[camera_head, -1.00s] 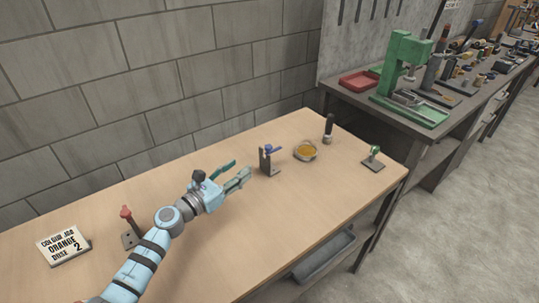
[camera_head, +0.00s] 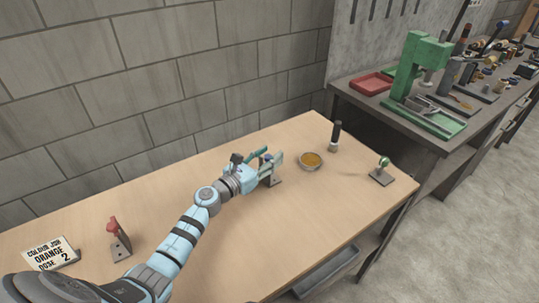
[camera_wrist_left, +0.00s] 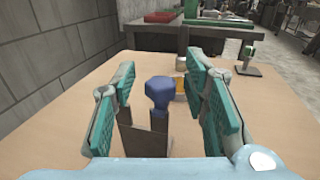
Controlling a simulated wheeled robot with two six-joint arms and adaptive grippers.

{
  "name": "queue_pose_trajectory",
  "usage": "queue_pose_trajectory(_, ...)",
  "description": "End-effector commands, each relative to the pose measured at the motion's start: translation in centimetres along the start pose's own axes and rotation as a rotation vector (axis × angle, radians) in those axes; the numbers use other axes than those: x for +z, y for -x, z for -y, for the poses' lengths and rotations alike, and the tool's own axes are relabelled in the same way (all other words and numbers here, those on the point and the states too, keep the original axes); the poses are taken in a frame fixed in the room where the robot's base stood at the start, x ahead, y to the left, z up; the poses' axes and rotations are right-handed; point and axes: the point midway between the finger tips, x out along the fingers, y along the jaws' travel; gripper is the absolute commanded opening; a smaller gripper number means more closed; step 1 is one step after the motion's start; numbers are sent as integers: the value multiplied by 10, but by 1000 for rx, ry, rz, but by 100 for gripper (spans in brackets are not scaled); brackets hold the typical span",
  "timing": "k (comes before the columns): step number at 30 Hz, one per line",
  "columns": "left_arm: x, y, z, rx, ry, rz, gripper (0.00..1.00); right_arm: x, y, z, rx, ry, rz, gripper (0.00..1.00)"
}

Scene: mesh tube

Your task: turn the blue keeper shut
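The blue keeper (camera_wrist_left: 159,92) is a knob-like piece at the top of a dark upright bracket (camera_wrist_left: 146,139) in the left wrist view. In the head view the blue keeper (camera_head: 267,157) is mostly covered by my left gripper (camera_head: 267,161), and the bracket's foot (camera_head: 274,181) shows below it. My left gripper (camera_wrist_left: 160,76) is open, with one teal-padded finger on each side of the keeper. Gaps show between the keeper and both fingers in the wrist view. My right gripper is in neither view.
A shallow dish with amber contents (camera_head: 311,161), a dark upright cylinder (camera_head: 335,136) and a small green-topped stand (camera_head: 382,171) are beyond the bracket. A red-topped bracket (camera_head: 117,236) and a sign (camera_head: 50,253) are at the left. The table's front middle (camera_head: 285,232) is clear.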

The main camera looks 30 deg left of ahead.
Motion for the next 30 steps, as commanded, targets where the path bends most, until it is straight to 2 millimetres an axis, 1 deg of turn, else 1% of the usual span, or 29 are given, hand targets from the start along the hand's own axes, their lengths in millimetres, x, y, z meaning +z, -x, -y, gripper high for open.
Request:
queue_pose_trajectory(1, 0, 0, 0, -1, 0, 0, 31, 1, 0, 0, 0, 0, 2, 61)
queue_pose_trajectory(6, 0, -1, 1, -1, 0, 0, 4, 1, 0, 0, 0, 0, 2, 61)
queue_pose_trajectory(7, 0, -1, 1, -2, 1, 0, 0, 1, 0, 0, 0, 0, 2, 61)
queue_pose_trajectory(14, 0, -1, 1, 5, 1, 0, 0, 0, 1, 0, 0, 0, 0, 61)
queue_pose_trajectory(20, 1, -1, 1, 53, 3, 1, 0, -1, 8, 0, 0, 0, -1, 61)
queue_pose_trajectory(26, 3, -1, 2, 167, 3, 1, 0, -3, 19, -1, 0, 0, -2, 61)
queue_pose_trajectory(30, 2, -1, 2, 283, 5, 2, 0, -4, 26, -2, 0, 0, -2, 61)
